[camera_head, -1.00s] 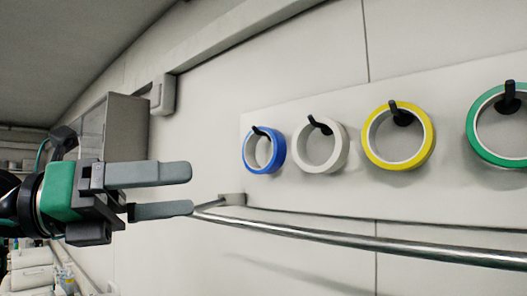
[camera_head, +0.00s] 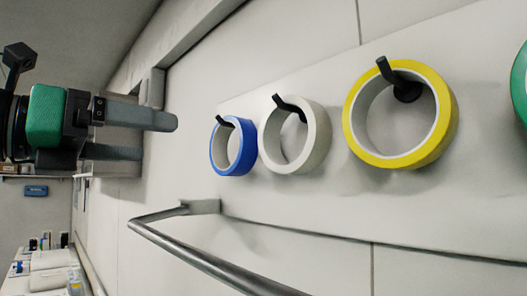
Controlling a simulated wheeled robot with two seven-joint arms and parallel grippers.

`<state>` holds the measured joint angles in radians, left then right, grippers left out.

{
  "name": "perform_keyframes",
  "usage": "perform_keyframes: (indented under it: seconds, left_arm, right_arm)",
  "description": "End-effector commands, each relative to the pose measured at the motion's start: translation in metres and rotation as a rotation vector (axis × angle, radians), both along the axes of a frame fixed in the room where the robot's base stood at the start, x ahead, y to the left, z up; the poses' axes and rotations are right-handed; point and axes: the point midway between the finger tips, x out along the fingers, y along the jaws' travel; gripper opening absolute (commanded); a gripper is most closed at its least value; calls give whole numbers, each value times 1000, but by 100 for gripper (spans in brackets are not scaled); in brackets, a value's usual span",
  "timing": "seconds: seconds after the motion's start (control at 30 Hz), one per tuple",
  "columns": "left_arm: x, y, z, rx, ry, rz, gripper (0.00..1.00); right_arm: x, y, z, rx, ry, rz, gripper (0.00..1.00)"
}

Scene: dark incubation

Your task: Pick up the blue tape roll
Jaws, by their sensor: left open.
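The blue tape roll (camera_head: 247,148) hangs on a black peg on a pale wall board, the leftmost of the rolls in view. My left gripper (camera_head: 160,137) comes in from the left with its two grey fingers one above the other. It is open with nothing between the fingers. Its fingertips are left of the blue roll in the picture, at about the same height and apart from it. My right gripper is not in view.
A white roll (camera_head: 318,140) hangs close beside the blue one. A yellow roll (camera_head: 447,125) and part of a green roll (camera_head: 519,85) hang further right. A metal rail (camera_head: 190,254) juts from the wall below the board (camera_head: 300,215). A cluttered bench (camera_head: 48,262) is at lower left.

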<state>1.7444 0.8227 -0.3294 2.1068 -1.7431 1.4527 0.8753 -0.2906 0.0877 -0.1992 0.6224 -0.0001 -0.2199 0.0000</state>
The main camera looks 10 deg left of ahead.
Motion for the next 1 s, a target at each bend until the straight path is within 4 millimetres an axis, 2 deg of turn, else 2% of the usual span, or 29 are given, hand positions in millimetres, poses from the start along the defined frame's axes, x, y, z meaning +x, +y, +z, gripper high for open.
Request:
perform_keyframes:
  seconds: [0.2, 0.4, 0.5, 0.73, 0.83, 1.0]
  left_arm:
    - [16, -11, 4, 0, 2, 3, 100]
    - [48, -36, 4, 1, 3, 3, 100]
    - [60, -45, 3, 0, 2, 3, 100]
    - [71, -53, 3, -1, -1, 3, 100]
    - [78, -59, 5, 1, 3, 3, 100]
    - [93, -71, 6, 1, 3, 3, 100]
  right_arm:
    - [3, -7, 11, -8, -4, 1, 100]
    - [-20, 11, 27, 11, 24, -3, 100]
    - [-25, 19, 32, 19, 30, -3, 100]
    - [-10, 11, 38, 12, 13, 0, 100]
    - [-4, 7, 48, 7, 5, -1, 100]
    - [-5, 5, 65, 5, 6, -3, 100]
